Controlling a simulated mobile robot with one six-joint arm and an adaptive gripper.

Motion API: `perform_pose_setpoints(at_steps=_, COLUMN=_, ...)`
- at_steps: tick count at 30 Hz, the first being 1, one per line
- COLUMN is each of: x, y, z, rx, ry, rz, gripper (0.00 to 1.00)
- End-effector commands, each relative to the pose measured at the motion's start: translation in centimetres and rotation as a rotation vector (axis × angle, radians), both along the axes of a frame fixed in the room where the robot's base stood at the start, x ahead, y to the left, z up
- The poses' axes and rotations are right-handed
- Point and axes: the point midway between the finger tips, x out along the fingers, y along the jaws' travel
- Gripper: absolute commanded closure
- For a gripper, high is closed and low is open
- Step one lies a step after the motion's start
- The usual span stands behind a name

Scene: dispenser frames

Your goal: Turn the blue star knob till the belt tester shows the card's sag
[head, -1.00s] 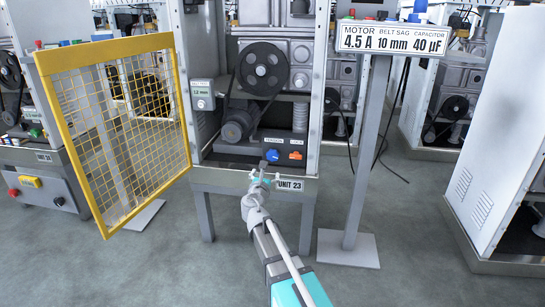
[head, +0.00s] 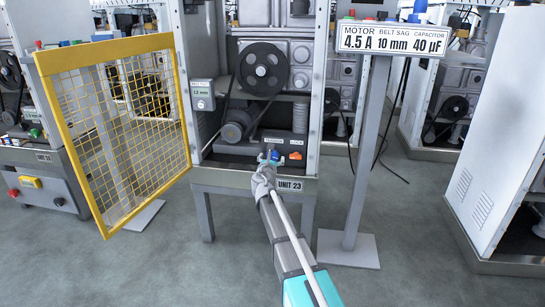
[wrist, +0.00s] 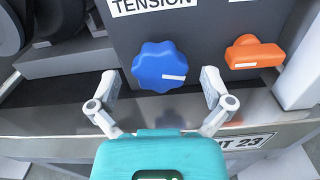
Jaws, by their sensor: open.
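The blue star knob (wrist: 160,66) sits on the dark panel under the TENSION label (wrist: 153,5); its white mark points right. In the head view the knob (head: 275,155) is partly hidden by my gripper (head: 268,163). My gripper is open in the wrist view (wrist: 160,84), with one finger on each side of the knob's lower part. No contact is clear. The belt tester (head: 202,94) is a grey box left of the pulley; its small reading looks like 12 mm but is hard to read. The card (head: 391,41) gives belt sag as 10 mm.
An orange lock knob (wrist: 254,52) stands right of the blue knob. A yellow mesh guard (head: 120,130) stands open at the left. The card's post (head: 365,150) rises right of my arm. The large pulley and belt (head: 263,69) are above.

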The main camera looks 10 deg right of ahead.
Motion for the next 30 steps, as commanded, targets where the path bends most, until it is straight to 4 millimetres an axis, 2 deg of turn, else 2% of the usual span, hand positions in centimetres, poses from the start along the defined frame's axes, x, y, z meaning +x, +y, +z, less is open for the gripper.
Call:
perform_pose_setpoints(at_steps=1, x=0.64, y=-0.16, z=0.00, rx=0.000, ry=0.000, rz=0.000, gripper=0.00)
perform_pose_setpoints(at_steps=6, x=1.36, y=-0.43, z=-0.01, rx=0.000, ry=0.000, rz=0.001, gripper=0.00)
perform_pose_setpoints(at_steps=17, x=1.43, y=-0.50, z=0.00, rx=0.000, ry=0.000, rz=0.001, gripper=0.02)
perform_pose_setpoints(at_steps=28, x=1.43, y=-0.50, z=0.00, rx=0.000, ry=0.000, rz=0.001, gripper=0.71)
perform_pose_setpoints(at_steps=30, x=1.43, y=-0.50, z=0.00, rx=0.000, ry=0.000, rz=0.001, gripper=0.74)
